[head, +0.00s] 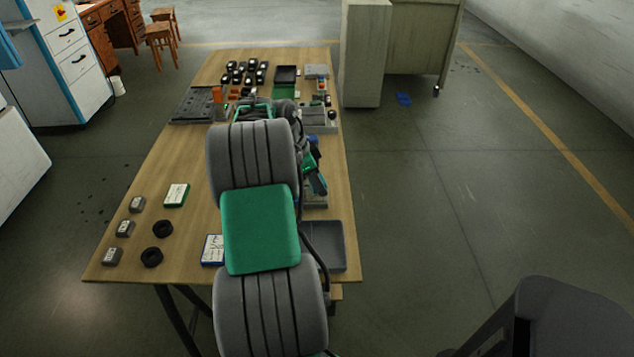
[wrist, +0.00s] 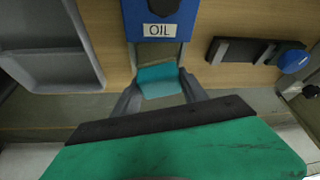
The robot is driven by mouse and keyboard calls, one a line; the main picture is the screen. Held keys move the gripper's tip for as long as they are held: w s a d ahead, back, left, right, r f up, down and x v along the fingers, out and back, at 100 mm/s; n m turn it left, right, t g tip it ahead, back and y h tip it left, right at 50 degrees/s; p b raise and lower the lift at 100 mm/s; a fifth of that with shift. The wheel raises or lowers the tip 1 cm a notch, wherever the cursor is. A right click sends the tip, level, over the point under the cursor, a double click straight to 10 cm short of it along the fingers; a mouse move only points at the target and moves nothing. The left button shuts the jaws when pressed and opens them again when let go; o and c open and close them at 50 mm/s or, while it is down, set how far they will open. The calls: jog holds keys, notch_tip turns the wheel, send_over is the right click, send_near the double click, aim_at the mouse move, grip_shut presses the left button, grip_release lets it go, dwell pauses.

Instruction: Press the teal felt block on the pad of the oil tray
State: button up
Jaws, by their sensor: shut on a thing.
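The teal felt block (wrist: 158,80) is held between the two grey fingers of my gripper (wrist: 158,70) in the wrist view. The blue oil tray (wrist: 180,25), with a white OIL label, stands at the top middle of the wrist view, just beyond the block. Only its labelled side and part of its top show, with a dark patch at the upper picture edge that may be its pad. I cannot tell whether the block touches the tray. In the head view my arm hides the oil tray and the block.
A grey tray (head: 329,267) lies at the table's near right, also at left in the wrist view (wrist: 88,60). A dark stand with a blue knob (wrist: 291,61) lies right of the oil tray. Black rings (head: 162,229) and grey blocks (head: 137,204) sit at the table's left.

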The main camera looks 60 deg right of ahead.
aim_at(323, 178)
jog(key=shift+r+p, duration=1.4)
jog(key=shift+r, duration=1.05)
